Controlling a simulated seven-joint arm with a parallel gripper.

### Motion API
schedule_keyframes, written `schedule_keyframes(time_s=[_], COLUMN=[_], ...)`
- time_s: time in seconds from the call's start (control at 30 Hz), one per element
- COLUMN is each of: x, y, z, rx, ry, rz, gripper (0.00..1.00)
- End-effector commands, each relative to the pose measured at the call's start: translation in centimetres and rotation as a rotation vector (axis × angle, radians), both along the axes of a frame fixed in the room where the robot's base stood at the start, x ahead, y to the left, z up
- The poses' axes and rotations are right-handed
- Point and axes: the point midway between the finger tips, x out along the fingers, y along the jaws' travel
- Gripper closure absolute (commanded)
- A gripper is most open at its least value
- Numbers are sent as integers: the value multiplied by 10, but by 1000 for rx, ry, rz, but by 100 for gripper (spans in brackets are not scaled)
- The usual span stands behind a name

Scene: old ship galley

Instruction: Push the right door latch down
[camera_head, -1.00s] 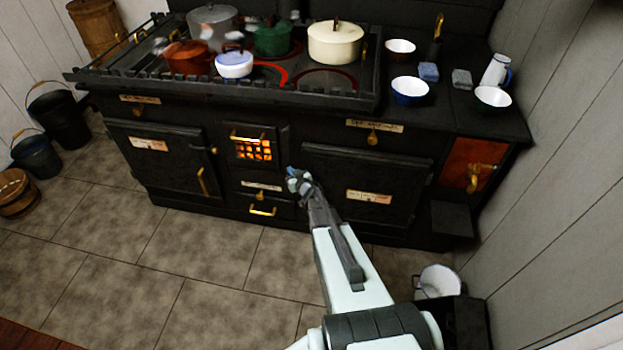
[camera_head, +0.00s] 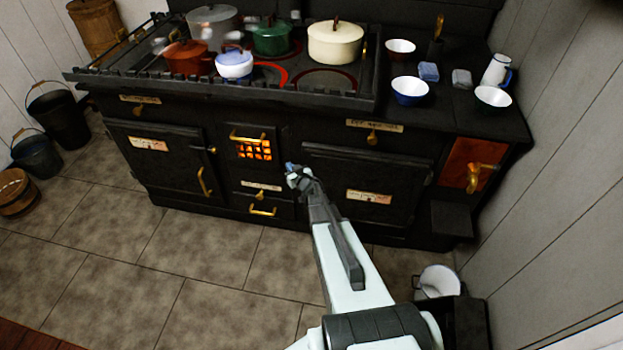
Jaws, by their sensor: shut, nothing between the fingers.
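The right oven door (camera_head: 400,185) is a dark panel in the black range, with a paper label on it. It looks closed. My gripper (camera_head: 291,170) is shut and empty, at the left edge of this door as seen in the picture. The right door's latch cannot be made out; my gripper and wrist cover the area where the door's left edge runs. I cannot tell whether the fingertips touch it. The left oven door (camera_head: 165,165) shows its brass latch (camera_head: 204,181) hanging down at its right side.
The glowing fire grate (camera_head: 254,150) and a drawer with a brass handle (camera_head: 262,211) lie just left of my gripper. Pots stand on the range top, including a cream pot (camera_head: 335,42). A brass tap (camera_head: 474,178) sticks out at the right. The tiled floor (camera_head: 200,265) in front is clear.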

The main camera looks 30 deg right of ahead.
Motion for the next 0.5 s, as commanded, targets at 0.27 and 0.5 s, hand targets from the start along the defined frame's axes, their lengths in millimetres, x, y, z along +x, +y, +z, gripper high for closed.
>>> schedule_keyframes(time_s=[0.27,0.5], x=[-12,-26], y=[12,25], z=[1,1], rx=[1,0], ry=[0,-1], rz=[1,1], gripper=[100,100])
